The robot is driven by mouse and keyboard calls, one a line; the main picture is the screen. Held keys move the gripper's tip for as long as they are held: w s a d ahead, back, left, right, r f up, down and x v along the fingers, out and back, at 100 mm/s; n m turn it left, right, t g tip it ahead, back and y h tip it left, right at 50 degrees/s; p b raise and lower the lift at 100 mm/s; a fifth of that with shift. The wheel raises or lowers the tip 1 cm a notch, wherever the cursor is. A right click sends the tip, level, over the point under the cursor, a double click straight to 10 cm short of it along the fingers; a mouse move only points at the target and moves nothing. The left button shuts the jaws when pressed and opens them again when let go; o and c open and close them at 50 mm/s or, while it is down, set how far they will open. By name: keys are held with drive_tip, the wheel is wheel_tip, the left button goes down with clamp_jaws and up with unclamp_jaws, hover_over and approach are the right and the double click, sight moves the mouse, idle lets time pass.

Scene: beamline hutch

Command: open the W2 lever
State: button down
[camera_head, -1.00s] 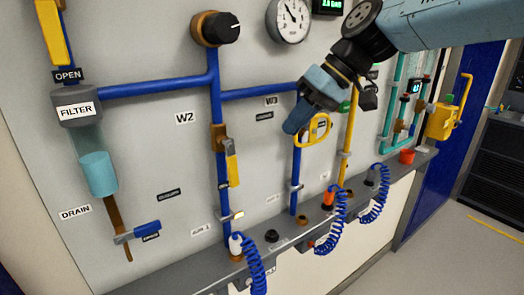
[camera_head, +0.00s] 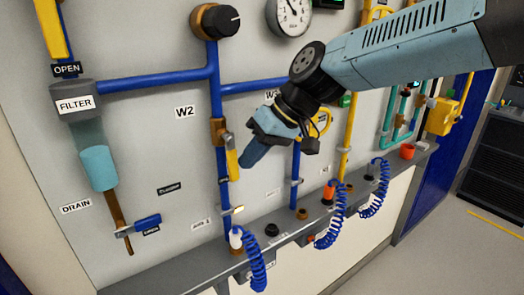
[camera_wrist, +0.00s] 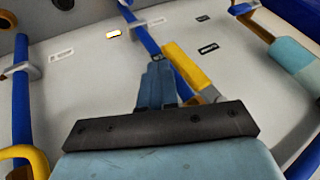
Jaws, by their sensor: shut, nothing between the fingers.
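The W2 lever (camera_head: 233,163) has a yellow handle hanging down along the vertical blue pipe, below a brown valve body (camera_head: 217,132) and right of the W2 label (camera_head: 185,112). My gripper (camera_head: 250,160) is shut and empty, its blue fingers pointing down and left just right of the handle. In the wrist view, the shut fingers (camera_wrist: 157,82) appear immediately left of the yellow handle (camera_wrist: 188,65), with the blue pipe beyond. I cannot tell whether they touch it.
A W3 valve with a yellow handle (camera_head: 322,122) is behind my gripper, on the right. The filter (camera_head: 75,103) and the blue drain lever (camera_head: 147,221) are at left. A grey ledge (camera_head: 180,270) with coiled blue hoses (camera_head: 257,272) runs below.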

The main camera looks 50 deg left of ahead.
drive_tip(key=shift+s, duration=0.2)
drive_tip(key=shift+s+f, duration=0.15)
drive_tip(key=shift+s, duration=0.35)
drive_tip(key=w+d+r, duration=0.4)
drive_tip(key=w+r, duration=0.3)
drive_tip(key=w, duration=0.2)
drive_tip(key=shift+w+r, duration=0.2)
drive_tip(key=shift+r, duration=0.2)
